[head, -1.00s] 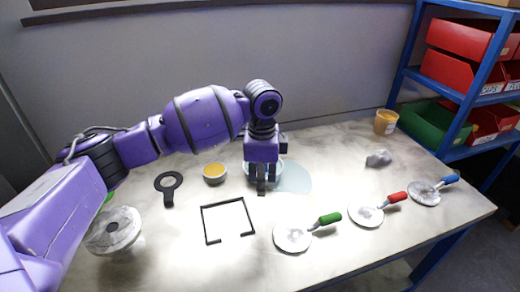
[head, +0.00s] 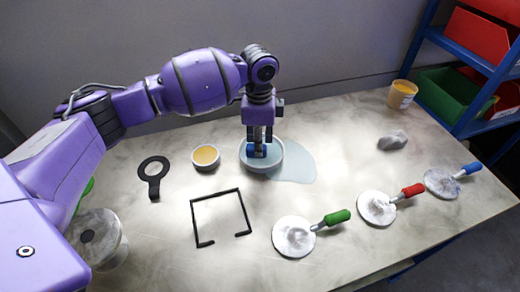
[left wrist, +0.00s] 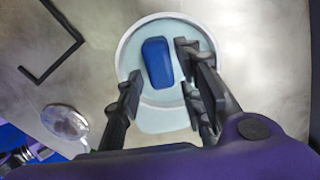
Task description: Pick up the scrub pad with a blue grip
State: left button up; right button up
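A blue block-like grip (head: 257,151) is in a shallow white bowl (head: 277,163). It also shows in the left wrist view (left wrist: 157,62), standing over pale blue liquid; any pad under it is hidden. My left gripper (head: 259,140) points down over the bowl. In the left wrist view its fingers (left wrist: 162,68) are open, one on each side of the blue grip, with visible gaps; whether they reach its height is unclear. A round flat disc with a blue handle (head: 440,183) lies at the far right of the table. My right gripper is not in view.
Discs with a green handle (head: 294,238) and a red handle (head: 376,208) lie at the front. A black open frame (head: 193,220), black ring tool (head: 153,170), small bowl of orange stuff (head: 206,156) and grey lump (head: 393,141) are around. Pale liquid (head: 298,164) is beside the white bowl.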

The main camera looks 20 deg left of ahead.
pick_arm(q)
notch_tip(320, 180, down, 3)
jog(key=shift+a+r, duration=0.1)
jog(key=shift+r, duration=0.1)
jog(key=shift+f, duration=0.25)
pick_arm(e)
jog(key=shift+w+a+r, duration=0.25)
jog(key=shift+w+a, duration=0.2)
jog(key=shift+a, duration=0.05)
pick_arm(q)
jog(key=shift+c, duration=0.6)
grip_shut()
jog(key=shift+r, duration=0.1)
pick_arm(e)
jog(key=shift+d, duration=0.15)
